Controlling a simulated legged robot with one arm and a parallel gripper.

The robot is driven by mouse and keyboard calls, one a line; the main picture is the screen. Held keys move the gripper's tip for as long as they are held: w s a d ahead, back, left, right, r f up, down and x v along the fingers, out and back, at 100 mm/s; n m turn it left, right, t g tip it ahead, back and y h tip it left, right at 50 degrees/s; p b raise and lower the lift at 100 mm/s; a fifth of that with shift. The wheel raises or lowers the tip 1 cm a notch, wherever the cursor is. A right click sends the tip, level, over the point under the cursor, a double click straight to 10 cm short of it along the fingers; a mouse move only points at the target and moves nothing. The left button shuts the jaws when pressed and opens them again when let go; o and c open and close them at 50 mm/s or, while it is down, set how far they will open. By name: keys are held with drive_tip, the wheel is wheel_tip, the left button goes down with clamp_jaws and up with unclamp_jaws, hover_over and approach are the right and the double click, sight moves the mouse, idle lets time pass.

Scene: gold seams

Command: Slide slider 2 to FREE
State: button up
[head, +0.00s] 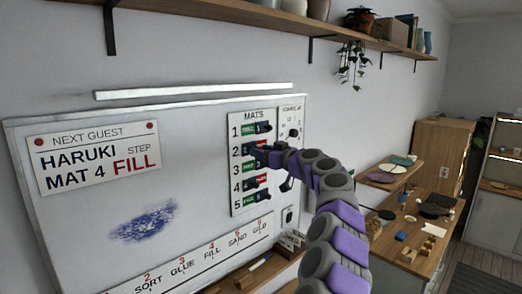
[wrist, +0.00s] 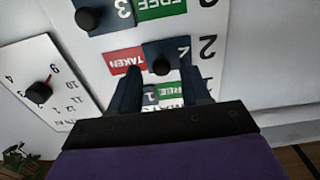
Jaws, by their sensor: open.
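Slider 2 is a dark plate with a round black knob (wrist: 161,66) on the mats board (head: 240,207). The wrist view is upside down. There the red TAKEN label (wrist: 125,60) shows beside slider 2, and its plate covers the other half of row 2. In the head view slider 2 (head: 249,149) is at the left of its row, partly behind my gripper. My gripper (wrist: 159,76) is open, its two fingers on either side of the knob's line, with the knob at or just beyond the fingertips. I cannot tell whether they touch.
Slider 3's knob (wrist: 88,19) and slider 1's green FREE label (wrist: 174,91) are close by. A small dial panel (wrist: 22,78) is beside the board. A guest sign (head: 94,158) reads Haruki, mat 4, fill. A shelf with pots (head: 361,20) is above.

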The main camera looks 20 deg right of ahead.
drive_tip(key=shift+w+a, duration=0.15)
drive_tip(key=shift+w, duration=0.2)
clamp_jaws()
idle(0.4)
